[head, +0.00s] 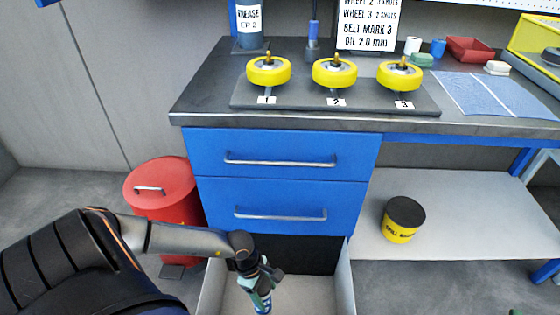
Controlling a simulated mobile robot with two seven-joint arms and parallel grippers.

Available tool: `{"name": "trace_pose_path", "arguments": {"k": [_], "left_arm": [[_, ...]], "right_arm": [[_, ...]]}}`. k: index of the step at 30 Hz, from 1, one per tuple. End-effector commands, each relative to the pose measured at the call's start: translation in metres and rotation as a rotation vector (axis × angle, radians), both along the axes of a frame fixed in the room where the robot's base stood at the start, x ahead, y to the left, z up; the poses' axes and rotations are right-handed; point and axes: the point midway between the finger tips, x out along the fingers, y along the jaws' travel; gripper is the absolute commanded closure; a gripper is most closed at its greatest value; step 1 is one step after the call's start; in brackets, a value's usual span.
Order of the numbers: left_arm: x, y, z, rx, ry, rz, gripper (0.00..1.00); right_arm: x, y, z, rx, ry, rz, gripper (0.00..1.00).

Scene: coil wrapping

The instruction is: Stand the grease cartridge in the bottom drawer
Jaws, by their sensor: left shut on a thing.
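The bottom drawer (345,285) of the blue cabinet is pulled open, with its pale inside showing at the bottom of the head view. My left gripper (260,284) points down over the drawer and is shut on a slim teal thing, which I take for the grease cartridge (262,302). The cartridge is partly covered by the fingers and looks slightly tilted. I cannot tell whether its lower end touches the drawer floor. My right gripper is out of view.
Two shut blue drawers (285,152) with bar handles are above the open one. A red bin (160,190) stands left of the cabinet. A black-and-yellow tub (403,219) is on the right shelf.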

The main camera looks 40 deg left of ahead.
Motion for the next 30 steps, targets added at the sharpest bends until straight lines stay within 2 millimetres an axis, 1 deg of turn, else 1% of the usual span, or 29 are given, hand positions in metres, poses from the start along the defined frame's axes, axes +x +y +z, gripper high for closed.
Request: {"name": "trace_pose_path", "arguments": {"k": [1,3,6,10,15,17,20,30], "left_arm": [[-0.007,0.012,-0.028,0.003,0.004,0.082,1.00],[-0.015,0.027,-0.048,0.004,0.004,0.193,1.00],[-0.023,0.047,-0.071,0.003,0.001,0.334,1.00],[-0.033,0.067,-0.091,0.002,0.001,0.473,1.00],[-0.039,0.082,-0.103,0.000,-0.003,0.569,1.00],[-0.037,0.082,-0.106,-0.002,-0.004,0.586,1.00],[-0.026,0.076,-0.113,-0.006,-0.007,0.595,1.00],[0.044,0.036,-0.150,-0.007,-0.006,0.592,1.00]], "right_arm": [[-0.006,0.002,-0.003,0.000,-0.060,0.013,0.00],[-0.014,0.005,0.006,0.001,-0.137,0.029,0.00],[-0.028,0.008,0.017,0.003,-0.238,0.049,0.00],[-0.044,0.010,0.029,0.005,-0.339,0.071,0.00],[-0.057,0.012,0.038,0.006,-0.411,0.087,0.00],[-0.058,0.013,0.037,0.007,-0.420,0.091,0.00],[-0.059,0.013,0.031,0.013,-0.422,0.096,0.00],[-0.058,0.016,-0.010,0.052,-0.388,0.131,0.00]]}}
